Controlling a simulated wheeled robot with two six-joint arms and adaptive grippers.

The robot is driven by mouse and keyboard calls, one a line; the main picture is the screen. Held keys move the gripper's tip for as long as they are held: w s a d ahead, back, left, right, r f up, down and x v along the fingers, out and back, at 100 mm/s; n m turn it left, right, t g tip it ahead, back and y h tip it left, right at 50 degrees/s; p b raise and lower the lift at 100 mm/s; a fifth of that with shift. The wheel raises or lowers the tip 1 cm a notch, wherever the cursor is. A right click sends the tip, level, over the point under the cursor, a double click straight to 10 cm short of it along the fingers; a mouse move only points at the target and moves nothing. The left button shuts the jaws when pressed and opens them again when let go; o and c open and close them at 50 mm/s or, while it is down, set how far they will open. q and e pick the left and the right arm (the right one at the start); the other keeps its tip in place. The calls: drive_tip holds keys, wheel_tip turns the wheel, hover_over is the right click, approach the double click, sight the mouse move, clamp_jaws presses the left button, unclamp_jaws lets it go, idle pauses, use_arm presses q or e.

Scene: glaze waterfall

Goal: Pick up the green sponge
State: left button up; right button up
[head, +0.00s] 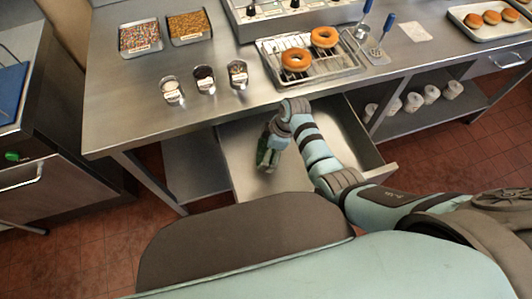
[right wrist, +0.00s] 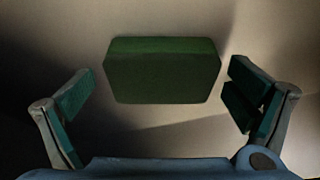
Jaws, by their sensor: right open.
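The green sponge (right wrist: 162,72) is a dark green block lying on a pale surface in the right wrist view. It sits centred ahead of my right gripper (head: 266,158), whose two fingers stand wide apart on either side with visible gaps. No finger touches the sponge. In the head view this gripper points down inside an open metal drawer (head: 236,178) under the counter. The gripper and wrist largely hide the sponge there. My left gripper is in neither view.
The drawer walls surround my right gripper, with the steel counter (head: 215,110) above its back edge. On the counter are three small topping cups (head: 204,78) and a wire rack (head: 322,66) with two doughnuts. White cups stand on the lower shelf at right.

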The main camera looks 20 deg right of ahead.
drive_tip(key=shift+s+r, duration=0.1)
drive_tip(key=shift+s, duration=0.05)
drive_tip(key=c, duration=0.8)
drive_tip(key=shift+r+p, duration=0.35)
drive_tip(key=shift+r, duration=0.2)
wheel_tip(320, 180, up, 19)
drive_tip(key=p, duration=0.4)
drive_tip(key=shift+p, duration=0.35)
